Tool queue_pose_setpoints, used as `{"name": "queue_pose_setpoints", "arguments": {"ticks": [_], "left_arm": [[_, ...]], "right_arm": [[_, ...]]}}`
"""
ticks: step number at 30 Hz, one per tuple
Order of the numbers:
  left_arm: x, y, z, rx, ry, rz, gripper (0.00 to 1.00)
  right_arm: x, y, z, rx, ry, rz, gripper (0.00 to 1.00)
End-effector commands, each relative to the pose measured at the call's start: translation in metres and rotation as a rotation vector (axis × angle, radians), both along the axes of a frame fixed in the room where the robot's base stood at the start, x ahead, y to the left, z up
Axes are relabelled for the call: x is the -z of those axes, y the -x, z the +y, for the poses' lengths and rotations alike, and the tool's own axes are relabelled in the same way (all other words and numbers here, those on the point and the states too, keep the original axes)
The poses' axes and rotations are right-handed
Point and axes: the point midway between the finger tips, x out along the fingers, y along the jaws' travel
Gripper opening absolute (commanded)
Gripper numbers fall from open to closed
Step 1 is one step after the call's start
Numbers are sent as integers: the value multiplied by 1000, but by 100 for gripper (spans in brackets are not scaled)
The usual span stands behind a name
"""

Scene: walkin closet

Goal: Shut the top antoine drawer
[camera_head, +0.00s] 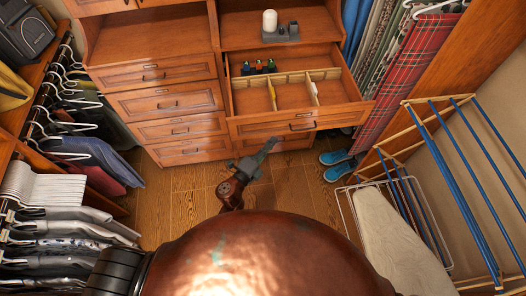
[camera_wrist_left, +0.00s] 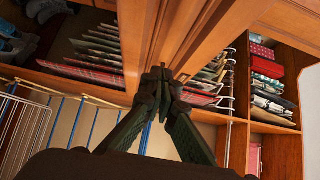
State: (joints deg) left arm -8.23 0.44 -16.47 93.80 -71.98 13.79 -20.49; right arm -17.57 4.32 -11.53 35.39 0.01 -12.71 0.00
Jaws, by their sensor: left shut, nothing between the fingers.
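The top drawer (camera_head: 258,130) of the wooden cabinet's right column is pulled out. Its inside shows, with light dividers, a dark colourful item (camera_head: 259,67) at the back left and a small pale item in a compartment. The drawer front has a dark handle (camera_head: 302,126). My left gripper (camera_head: 271,145) is shut and empty, just below the drawer front in the head view; I cannot tell whether it touches. In the left wrist view its shut fingers (camera_wrist_left: 158,76) point at orange wood panels. My right gripper is not in view.
Closed drawers (camera_head: 166,102) fill the left column. A white candle (camera_head: 270,20) stands on the shelf above. Hanging clothes (camera_head: 90,155) line the left. Blue shoes (camera_head: 338,165), a drying rack (camera_head: 470,150) and an ironing board (camera_head: 395,235) are at right. Some wooden floor (camera_head: 185,200) is clear.

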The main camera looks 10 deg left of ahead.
Motion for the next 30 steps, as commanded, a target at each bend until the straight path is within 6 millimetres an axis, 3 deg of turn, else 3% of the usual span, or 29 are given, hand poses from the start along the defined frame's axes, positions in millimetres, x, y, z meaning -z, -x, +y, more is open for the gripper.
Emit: {"name": "queue_pose_setpoints", "arguments": {"ticks": [3, 9, 24, 30], "left_arm": [[-1, -20, 3, -1, -1, 0, 0], [0, -38, 9, 0, 1, 0, 0], [1, -43, 12, -2, 0, 1, 0], [1, -56, 30, -23, 0, 0, 0]], "right_arm": [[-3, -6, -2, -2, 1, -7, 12], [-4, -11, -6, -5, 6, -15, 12], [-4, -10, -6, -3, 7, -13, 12], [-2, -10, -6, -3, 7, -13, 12]]}}
